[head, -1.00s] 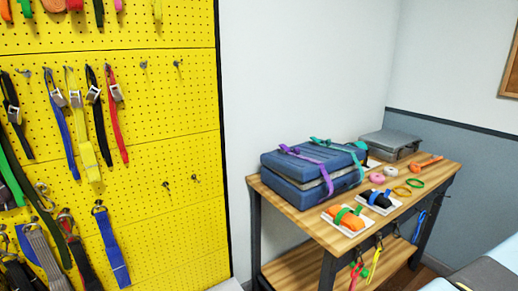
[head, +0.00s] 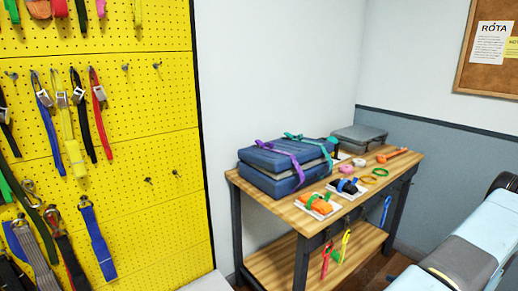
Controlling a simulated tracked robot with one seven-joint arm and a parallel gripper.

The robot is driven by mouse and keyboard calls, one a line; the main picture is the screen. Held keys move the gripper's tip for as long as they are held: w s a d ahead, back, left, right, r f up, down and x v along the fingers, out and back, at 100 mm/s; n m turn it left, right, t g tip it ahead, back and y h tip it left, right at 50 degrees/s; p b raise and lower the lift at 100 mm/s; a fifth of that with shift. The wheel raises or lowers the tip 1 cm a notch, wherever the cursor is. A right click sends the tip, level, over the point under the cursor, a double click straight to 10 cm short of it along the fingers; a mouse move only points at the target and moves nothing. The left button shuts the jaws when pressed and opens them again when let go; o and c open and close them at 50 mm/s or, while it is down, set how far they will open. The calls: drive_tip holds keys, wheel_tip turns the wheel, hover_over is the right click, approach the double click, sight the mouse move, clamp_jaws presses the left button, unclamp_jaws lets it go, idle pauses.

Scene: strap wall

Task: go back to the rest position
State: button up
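My arm (head: 465,250), pale blue and grey, shows at the lower right of the head view, in front of the right end of the workbench. My gripper is outside the picture, so its fingers and anything in them are hidden. The yellow pegboard (head: 110,165) stands at the left with straps in several colours hanging from its hooks. The wooden workbench (head: 262,205) stands in the middle against the pale wall.
On the bench lie a blue case (head: 270,185) with purple and teal straps, a grey case (head: 358,135), two white trays with strapped bundles, and rolls. Straps hang from its front edge. A cork board (head: 485,75) hangs at upper right. Some bare floor shows right of the bench.

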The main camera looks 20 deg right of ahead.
drive_tip(key=w+a+r+n+g+h, duration=0.1)
drive_tip(key=w+a+r+n+g, duration=0.4)
drive_tip(key=r, duration=0.5)
drive_tip(key=w+a+r+n+g+h, duration=0.1)
drive_tip(key=w+a+r+n+g, duration=0.15)
drive_tip(key=a+r+n, duration=0.5)
drive_tip(key=w+a+r+n+g+h, duration=0.1)
drive_tip(key=w+a+r+n+g, duration=0.3)
drive_tip(key=r, duration=1)
drive_tip(key=s+a+r+n+g+h, duration=0.1)
drive_tip(key=s+a+r+n+h, duration=0.35)
drive_tip(key=a+r, duration=0.8)
drive_tip(key=s+a+r+n+t+h, duration=0.3)
drive_tip(key=s+a+r+n+t, duration=0.2)
drive_tip(key=s+a, duration=0.5)
drive_tip(key=shift+s+r+n+h, duration=0.45)
drive_tip(key=shift+s+r, duration=0.35)
drive_tip(key=shift+r, duration=0.35)
